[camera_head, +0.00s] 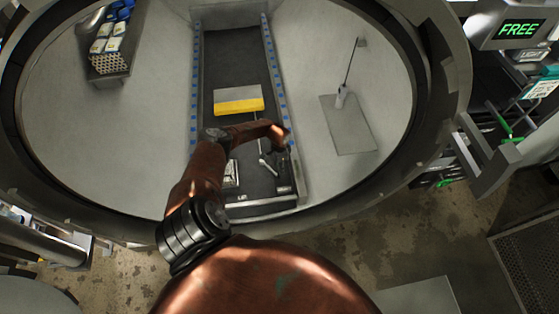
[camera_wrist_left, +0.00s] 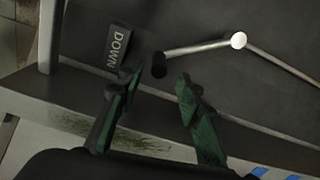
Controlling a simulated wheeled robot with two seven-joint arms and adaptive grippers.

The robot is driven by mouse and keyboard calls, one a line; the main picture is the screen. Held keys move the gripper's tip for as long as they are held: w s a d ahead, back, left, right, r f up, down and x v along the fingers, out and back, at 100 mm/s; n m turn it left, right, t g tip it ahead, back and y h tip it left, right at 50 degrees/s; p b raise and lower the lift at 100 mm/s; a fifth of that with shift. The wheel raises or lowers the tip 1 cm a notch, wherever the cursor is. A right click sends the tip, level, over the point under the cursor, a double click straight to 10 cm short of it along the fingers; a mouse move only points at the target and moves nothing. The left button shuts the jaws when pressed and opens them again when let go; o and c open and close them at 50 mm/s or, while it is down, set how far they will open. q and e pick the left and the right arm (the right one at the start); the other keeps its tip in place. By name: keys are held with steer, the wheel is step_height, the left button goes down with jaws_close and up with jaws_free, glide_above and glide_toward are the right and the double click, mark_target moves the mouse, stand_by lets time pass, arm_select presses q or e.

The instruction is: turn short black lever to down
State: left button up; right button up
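A short black lever end (camera_wrist_left: 158,66) shows in the left wrist view, joined to a silver rod (camera_wrist_left: 195,48) with a pale round joint. A dark block lettered DOWN (camera_wrist_left: 117,48) is just left of it. My left gripper (camera_wrist_left: 158,80), with green-sided fingers, is open. The black end lies between and just beyond the fingertips, apparently untouched. In the head view my copper arm reaches into the round chamber and bends over the right rail. The silver rod (camera_head: 268,166) shows small on the dark bed there; the black lever and fingers are hard to make out. My right gripper is not in view.
Rails with blue squares (camera_head: 281,95) flank the dark bed (camera_head: 230,72). A yellow-and-grey block (camera_head: 238,102) lies on the bed beyond my arm. A crate of packs (camera_head: 108,62) is at upper left. A grey plate with a thin rod (camera_head: 348,125) is at right on the chamber wall.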

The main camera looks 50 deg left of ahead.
arm_select(q)
step_height(320, 180, up, 7)
steer(key=shift+r, duration=0.1)
stand_by(0.7)
